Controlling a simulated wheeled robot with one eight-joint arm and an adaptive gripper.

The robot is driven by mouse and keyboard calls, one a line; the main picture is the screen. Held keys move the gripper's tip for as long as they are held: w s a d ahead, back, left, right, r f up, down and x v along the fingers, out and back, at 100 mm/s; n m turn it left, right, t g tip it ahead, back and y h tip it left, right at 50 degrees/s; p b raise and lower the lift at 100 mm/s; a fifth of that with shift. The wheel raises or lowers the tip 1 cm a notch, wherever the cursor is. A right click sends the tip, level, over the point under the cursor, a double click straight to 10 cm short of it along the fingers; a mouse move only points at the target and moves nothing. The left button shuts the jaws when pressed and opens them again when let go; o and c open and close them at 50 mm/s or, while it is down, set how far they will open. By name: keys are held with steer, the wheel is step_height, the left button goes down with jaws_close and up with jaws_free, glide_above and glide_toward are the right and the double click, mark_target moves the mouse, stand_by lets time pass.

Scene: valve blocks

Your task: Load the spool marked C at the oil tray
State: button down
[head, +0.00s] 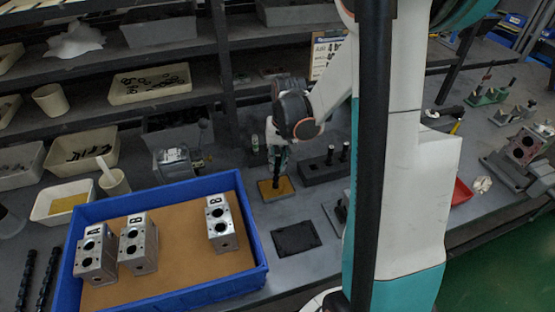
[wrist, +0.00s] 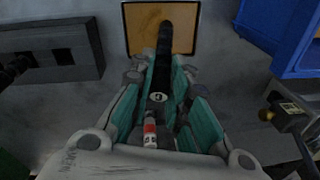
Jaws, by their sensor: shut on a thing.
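My gripper (head: 279,152) is shut on a dark ribbed spool (head: 276,174). In the wrist view the spool (wrist: 163,55) runs out between the teal-padded fingers of my gripper (wrist: 165,80). A round white mark on its near end looks like a C. The oil tray (head: 284,194), a shallow dark-rimmed tray with an amber floor, lies under the spool. It also shows in the wrist view (wrist: 137,32). The spool's lower end is over or in the tray; I cannot tell whether it touches the floor.
A dark rack (head: 318,171) with upright spools stands just right of the oil tray. A blue crate (head: 160,204) with several metal valve blocks, two showing B, is at the left. A dark flat pad (head: 296,238) lies in front. Bins fill the shelves behind.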

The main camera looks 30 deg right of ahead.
steer(key=shift+s+f+b, duration=0.1)
steer(key=shift+f+b, duration=0.3)
steer(key=shift+f, duration=0.05)
stand_by(1.5)
steer(key=shift+r, duration=0.1)
steer(key=shift+r+p, duration=2.5)
steer(key=shift+r, duration=0.95)
steer(key=shift+f, duration=0.1)
